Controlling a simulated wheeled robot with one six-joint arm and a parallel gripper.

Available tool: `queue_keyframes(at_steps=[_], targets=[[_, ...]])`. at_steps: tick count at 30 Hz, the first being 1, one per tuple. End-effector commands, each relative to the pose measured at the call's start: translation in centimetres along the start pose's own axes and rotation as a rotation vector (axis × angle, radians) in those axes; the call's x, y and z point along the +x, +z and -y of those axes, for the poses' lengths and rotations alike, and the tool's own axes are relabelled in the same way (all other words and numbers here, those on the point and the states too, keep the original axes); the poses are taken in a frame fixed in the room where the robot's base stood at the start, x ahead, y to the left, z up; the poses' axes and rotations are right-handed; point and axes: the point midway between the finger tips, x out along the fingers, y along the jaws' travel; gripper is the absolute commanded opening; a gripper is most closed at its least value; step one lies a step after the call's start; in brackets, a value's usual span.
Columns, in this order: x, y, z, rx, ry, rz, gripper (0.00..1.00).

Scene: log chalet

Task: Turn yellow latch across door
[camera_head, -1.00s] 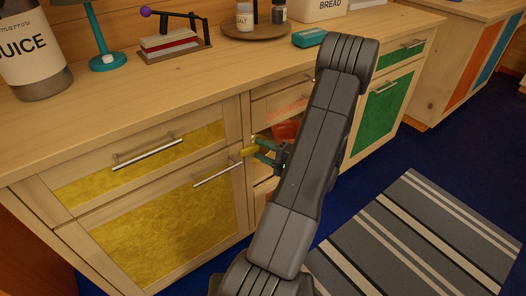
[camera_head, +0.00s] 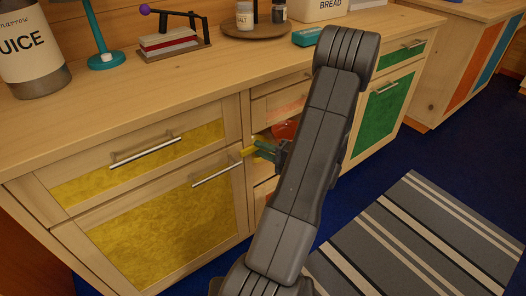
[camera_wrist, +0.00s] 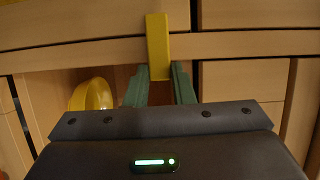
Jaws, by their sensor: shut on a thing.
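The yellow latch (camera_head: 248,151) is a short bar on the wooden frame just right of the yellow-panelled door (camera_head: 165,225). In the wrist view the latch (camera_wrist: 158,42) stands upright in the picture, in front of a wooden rail. My gripper (camera_head: 263,151) reaches it from the right in the head view. In the wrist view the green fingers of my gripper (camera_wrist: 158,76) are shut on the latch's near end, one on each side. The door looks closed. My arm hides part of the cabinet behind it.
An open compartment right of the latch holds a red object (camera_head: 285,130). A rounded yellow object (camera_wrist: 92,95) shows left of my fingers in the wrist view. A door handle (camera_head: 216,176) and a drawer handle (camera_head: 146,152) stick out nearby. A striped rug (camera_head: 420,240) lies on the floor.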

Motion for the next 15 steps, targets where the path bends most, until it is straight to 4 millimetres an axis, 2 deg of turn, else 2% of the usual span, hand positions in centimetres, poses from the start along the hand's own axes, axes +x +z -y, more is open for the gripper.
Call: queue_keyframes(at_steps=[1, 2, 5, 15], targets=[[-0.02, 0.04, -0.05, 0.0, 0.002, 0.001, 0.0], [-0.02, 0.04, -0.05, 0.0, 0.002, 0.001, 0.26], [-0.02, 0.03, -0.04, 0.0, 0.001, 0.001, 0.44], [-0.31, -0.02, 0.01, 0.0, 0.0, 0.0, 0.44]])
